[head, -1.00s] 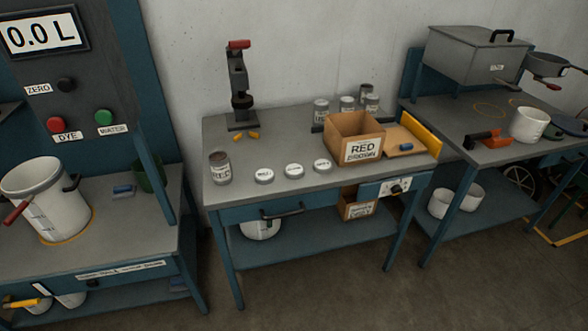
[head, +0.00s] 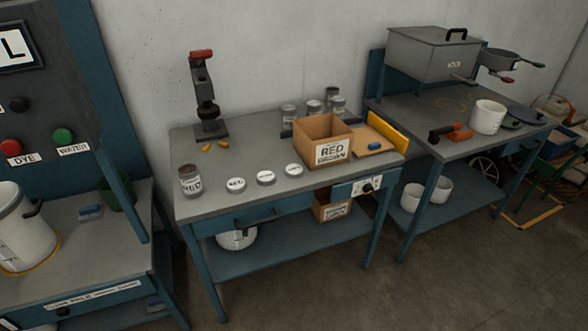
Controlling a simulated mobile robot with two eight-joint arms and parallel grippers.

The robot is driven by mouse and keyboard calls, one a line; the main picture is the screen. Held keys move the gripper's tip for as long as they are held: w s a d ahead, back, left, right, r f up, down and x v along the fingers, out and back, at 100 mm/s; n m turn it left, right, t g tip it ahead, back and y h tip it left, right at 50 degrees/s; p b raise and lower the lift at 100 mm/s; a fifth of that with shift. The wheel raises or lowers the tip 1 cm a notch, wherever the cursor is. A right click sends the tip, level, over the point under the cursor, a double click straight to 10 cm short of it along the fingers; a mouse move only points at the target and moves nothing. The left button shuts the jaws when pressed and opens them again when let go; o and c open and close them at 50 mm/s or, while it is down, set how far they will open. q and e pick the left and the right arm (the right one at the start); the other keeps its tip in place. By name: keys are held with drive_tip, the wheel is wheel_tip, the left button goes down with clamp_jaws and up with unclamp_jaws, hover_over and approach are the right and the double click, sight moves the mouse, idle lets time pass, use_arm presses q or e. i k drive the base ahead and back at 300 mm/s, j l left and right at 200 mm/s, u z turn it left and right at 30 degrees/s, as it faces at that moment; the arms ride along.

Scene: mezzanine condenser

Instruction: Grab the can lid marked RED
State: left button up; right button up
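Three round white-topped can lids lie in a row on the middle table (head: 215,203). The left lid (head: 236,185) appears to read RED. The middle lid (head: 265,178) and the right lid (head: 293,170) have labels too small to read surely. A grey can labelled RED (head: 190,181) stands open to the left of the lids. Neither of my grippers shows in the head view.
A cardboard box labelled RED BROWN (head: 322,143) stands right of the lids. A can press with a red handle (head: 205,100) stands behind them, with several cans (head: 314,107) at the back. The table front before the lids is clear.

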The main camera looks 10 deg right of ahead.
sight(234, 185)
drive_tip(key=i+l, duration=0.2)
drive_tip(key=i, duration=0.15)
drive_tip(key=i+l+u, duration=0.15)
drive_tip(key=u, duration=1.4)
